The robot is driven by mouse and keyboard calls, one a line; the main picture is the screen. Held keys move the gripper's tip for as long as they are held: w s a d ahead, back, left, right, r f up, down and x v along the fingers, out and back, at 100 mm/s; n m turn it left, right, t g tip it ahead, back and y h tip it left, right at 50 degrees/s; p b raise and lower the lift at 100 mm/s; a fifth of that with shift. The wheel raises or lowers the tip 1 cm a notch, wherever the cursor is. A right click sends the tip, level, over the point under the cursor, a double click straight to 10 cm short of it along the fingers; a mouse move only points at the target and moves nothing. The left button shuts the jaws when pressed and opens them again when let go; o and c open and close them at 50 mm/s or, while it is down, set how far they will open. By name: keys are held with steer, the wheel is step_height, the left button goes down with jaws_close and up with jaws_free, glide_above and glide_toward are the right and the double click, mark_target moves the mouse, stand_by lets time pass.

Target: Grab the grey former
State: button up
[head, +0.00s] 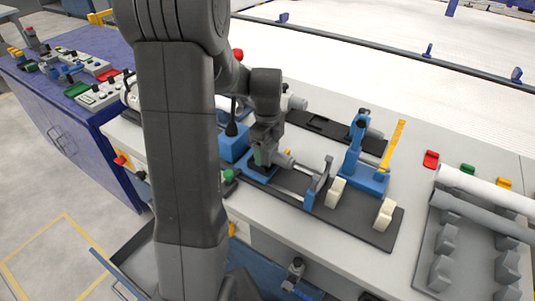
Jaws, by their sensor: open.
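My arm reaches from the left over the worktable, and my gripper (263,150) points down at the left end of a dark fixture plate (365,222). It is close to a grey cylindrical part (284,160) on that fixture, which may be the grey former; I cannot tell whether they touch. The fingers are small and partly hidden. Nothing is clearly held. A grey upright piece (322,180) stands to the right of the cylindrical part.
A blue clamp (356,160) and two cream blocks (335,193) (384,214) stand on the plate. A grey rack (432,268) with a white pipe (485,186) and a grey pipe (478,213) is at the right. A blue cabinet (75,125) stands left.

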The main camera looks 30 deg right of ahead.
steer(key=c, duration=1.4)
